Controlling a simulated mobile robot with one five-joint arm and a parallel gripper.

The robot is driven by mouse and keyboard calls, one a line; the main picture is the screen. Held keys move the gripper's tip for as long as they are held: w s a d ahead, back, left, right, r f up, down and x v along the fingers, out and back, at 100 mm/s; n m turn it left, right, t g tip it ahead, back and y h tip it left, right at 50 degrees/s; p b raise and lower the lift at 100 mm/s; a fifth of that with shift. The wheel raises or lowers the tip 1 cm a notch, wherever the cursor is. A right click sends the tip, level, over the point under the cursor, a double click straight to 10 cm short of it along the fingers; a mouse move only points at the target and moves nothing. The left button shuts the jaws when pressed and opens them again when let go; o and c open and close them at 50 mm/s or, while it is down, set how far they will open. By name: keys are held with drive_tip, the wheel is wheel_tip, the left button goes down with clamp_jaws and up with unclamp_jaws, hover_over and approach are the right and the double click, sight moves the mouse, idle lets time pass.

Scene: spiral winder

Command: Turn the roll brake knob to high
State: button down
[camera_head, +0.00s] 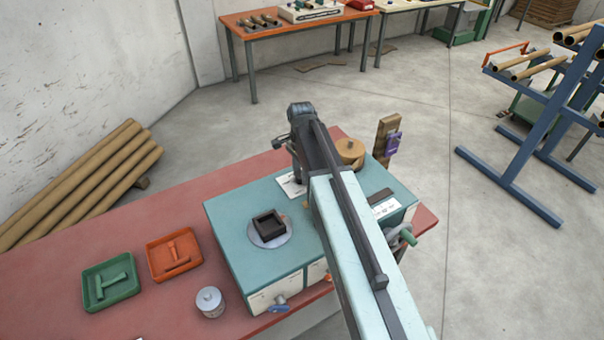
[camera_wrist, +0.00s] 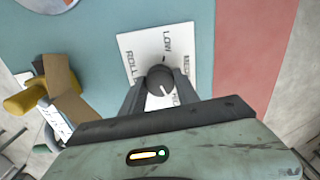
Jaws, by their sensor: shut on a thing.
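The roll brake knob (camera_wrist: 160,76) is a dark round knob on a white label plate (camera_wrist: 128,45) in the wrist view. I can read ROLL, LOW and MED on the plate; the rest is hidden behind the knob and my gripper. A short white pointer line shows on the knob, but I cannot tell which setting it marks. My gripper (camera_wrist: 159,91) is shut on the knob, with one finger on each side. In the head view the plate (camera_head: 291,186) shows on the teal machine (camera_head: 240,238), beside my arm, which hides the knob.
A black square block on a round metal plate (camera_head: 283,240) sits on the machine. A cardboard roll (camera_head: 350,153) stands beyond my arm. A green tray (camera_head: 88,303), an orange tray (camera_head: 155,270) and a metal canister (camera_head: 211,303) are on the red table (camera_head: 50,295).

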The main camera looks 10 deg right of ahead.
drive_tip(key=shift+w, duration=0.1)
drive_tip(key=c, duration=0.9)
unclamp_jaws()
drive_tip(key=shift+r, duration=0.15)
wheel_tip(320, 180, up, 8)
drive_tip(key=p, duration=0.8)
drive_tip(key=shift+f, duration=0.2)
